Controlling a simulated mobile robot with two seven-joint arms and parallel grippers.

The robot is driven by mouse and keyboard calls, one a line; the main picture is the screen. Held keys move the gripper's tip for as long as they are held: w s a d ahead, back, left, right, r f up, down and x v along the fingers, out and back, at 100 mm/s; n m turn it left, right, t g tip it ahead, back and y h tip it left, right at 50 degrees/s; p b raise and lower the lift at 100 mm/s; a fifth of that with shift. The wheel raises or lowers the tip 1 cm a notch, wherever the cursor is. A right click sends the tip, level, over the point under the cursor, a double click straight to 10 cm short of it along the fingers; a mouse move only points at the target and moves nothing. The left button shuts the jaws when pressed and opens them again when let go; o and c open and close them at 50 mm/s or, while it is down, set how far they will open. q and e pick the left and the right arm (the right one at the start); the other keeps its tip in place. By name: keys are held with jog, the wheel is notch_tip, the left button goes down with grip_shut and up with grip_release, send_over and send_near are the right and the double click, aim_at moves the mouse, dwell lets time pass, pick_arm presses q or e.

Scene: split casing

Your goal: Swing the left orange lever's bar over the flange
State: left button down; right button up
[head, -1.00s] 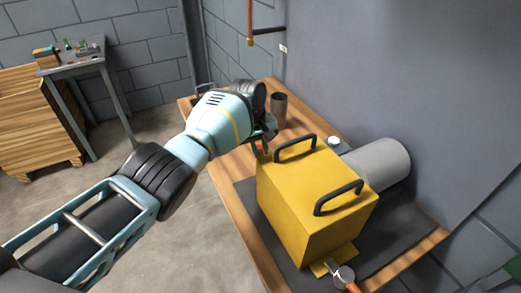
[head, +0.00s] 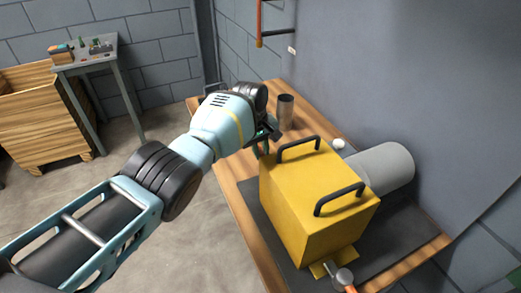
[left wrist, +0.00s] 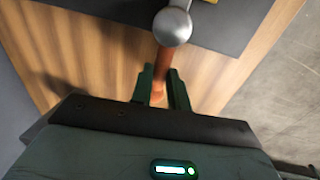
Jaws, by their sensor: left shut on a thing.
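The yellow casing (head: 310,205) stands on the dark mat, with two black handles on top. My left gripper (head: 266,144) is at its far left end. In the left wrist view my gripper (left wrist: 165,92) is shut on the left orange lever (left wrist: 164,72), its green fingers on either side of the handle. The lever's round grey metal head (left wrist: 172,26) is beyond the fingertips, over the mat's edge. Only a sliver of yellow shows at the top there, so I cannot tell how the bar lies to the flange. My right gripper is not in view.
A second orange lever with a grey head (head: 345,277) is at the casing's near end, by a yellow flange tab (head: 340,258). A grey cylinder (head: 383,168) lies behind the casing. A dark metal cup (head: 285,112) stands close behind my left gripper. The wooden table (head: 228,180) is bare at left.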

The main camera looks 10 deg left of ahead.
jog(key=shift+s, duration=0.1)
pick_arm(q)
jog(key=c, duration=1.3)
grip_release()
jog(key=shift+c, duration=0.2)
notch_tip(320, 180, up, 8)
jog(key=a+p, duration=0.1)
jog(key=p, duration=0.1)
jog(key=shift+s, duration=0.35)
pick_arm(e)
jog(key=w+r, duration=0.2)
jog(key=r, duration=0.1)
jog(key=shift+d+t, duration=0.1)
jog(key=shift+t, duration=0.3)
pick_arm(q)
jog(key=shift+f, duration=0.15)
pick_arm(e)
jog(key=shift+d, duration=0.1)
